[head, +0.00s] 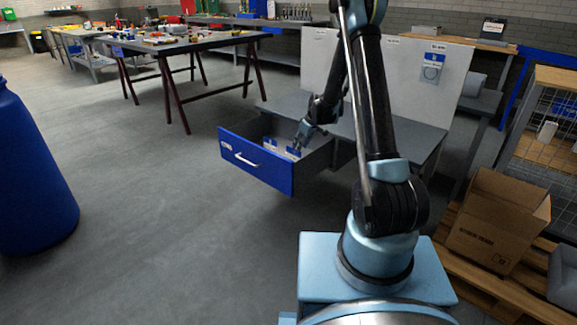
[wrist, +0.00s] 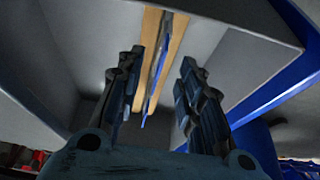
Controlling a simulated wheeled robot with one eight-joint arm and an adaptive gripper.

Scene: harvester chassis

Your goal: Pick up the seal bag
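My gripper (head: 298,143) reaches down into the open drawer (head: 258,162). In the wrist view my gripper (wrist: 163,60) is open, with one finger on each side. A thin blue-edged item (wrist: 154,78), seen nearly edge-on, lies in line with the gap between the fingers; it looks like a bag, but no label can be read. In the head view a blue-and-white packet (head: 270,144) stands in the drawer, and another (head: 293,152) is beside my gripper. I cannot tell whether the fingers touch anything. Part of the drawer's inside is hidden by its front.
Tan strips (wrist: 177,45) flank the thin item. The drawer's walls are close around my gripper. A blue-topped packet (head: 432,68) shows on the upright panel. A cardboard box (head: 490,235) stands at right, a blue barrel (head: 35,170) at left.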

